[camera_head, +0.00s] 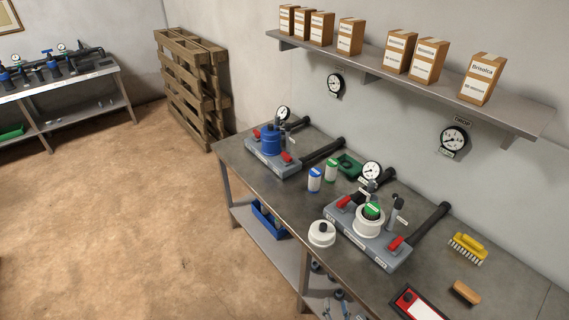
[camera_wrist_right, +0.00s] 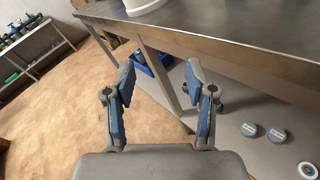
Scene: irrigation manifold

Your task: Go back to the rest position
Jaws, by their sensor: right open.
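My right gripper (camera_wrist_right: 160,82) shows in the right wrist view, open, with nothing between its two blue-padded fingers. It is in free air in front of the steel workbench (camera_wrist_right: 225,35), near the bench edge and above the lower shelf. Neither gripper shows in the head view. My left gripper is in no frame. On the workbench (camera_head: 240,160) in the head view stand two grey manifold blocks. The far block (camera_head: 272,160) carries a blue-capped housing (camera_head: 270,139). The near block (camera_head: 398,258) carries a white housing with a green-topped piece (camera_head: 373,211) inside.
A blue bin (camera_wrist_right: 152,62) is on the lower shelf. A wall shelf (camera_head: 400,78) holds several boxes. The floor at left is clear.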

